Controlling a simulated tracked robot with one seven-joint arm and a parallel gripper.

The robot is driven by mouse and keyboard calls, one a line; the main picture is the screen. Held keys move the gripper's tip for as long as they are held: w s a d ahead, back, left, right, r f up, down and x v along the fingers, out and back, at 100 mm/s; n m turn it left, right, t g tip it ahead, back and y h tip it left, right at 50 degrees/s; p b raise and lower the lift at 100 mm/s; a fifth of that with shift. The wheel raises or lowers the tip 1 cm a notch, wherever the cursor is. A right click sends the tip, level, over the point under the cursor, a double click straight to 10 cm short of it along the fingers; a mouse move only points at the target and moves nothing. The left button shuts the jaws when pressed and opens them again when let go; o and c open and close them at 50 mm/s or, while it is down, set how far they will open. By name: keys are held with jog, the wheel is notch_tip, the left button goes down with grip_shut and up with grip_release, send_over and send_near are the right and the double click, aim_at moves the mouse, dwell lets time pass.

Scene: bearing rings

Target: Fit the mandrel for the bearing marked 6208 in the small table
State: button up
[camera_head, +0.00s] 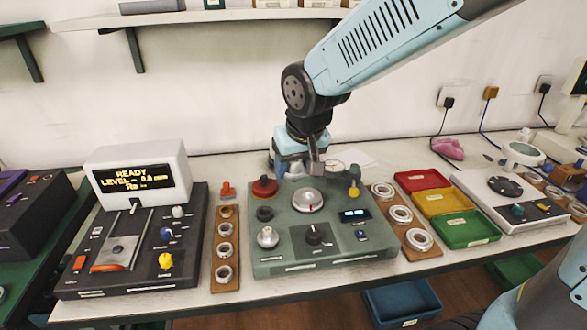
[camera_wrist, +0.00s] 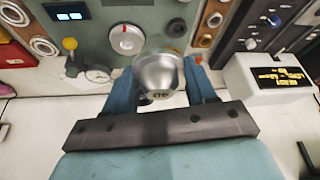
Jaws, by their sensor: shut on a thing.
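My gripper (camera_head: 303,166) is over the back edge of the green-grey instrument. In the wrist view, my gripper (camera_wrist: 160,90) is shut on a shiny, rounded metal mandrel (camera_wrist: 159,72). Dark digits on its near end look like 40, but are hard to read. In the head view the mandrel is too small and covered to make out. The instrument (camera_head: 270,245) carries a round silver disc with a red mark (camera_head: 307,200), which also shows in the wrist view (camera_wrist: 127,39), apart from the mandrel. I cannot tell which part is the small table. No 6208 mark is legible.
A wooden board with several rings (camera_head: 222,273) lies left of the instrument; a board with bearings (camera_head: 420,240) lies right. A red knob (camera_head: 265,187) and a yellow knob (camera_head: 353,189) stand up from the instrument. A black machine with a READY display (camera_head: 130,180) stands left. Coloured trays (camera_head: 468,229) lie right.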

jog(key=w+d+f, duration=0.3)
jog(key=w+f, duration=0.6)
jog(key=w, duration=0.5)
send_over(306, 194)
jog(key=s, duration=0.1)
jog(key=shift+d+f, duration=0.15)
jog(key=shift+f, duration=1.4)
jog(key=shift+d+f, duration=0.1)
jog(key=shift+f, duration=1.4)
jog(key=shift+s+f, duration=0.15)
jog(key=shift+f, duration=0.75)
jog(key=o, duration=1.5)
jog(key=shift+d+f, duration=0.1)
jog(key=shift+d, duration=0.05)
jog(key=shift+c, duration=0.2)
jog(key=shift+s, duration=0.1)
jog(key=shift+d, duration=0.1)
jog(key=a+v, duration=0.1)
jog(key=v, duration=1.3)
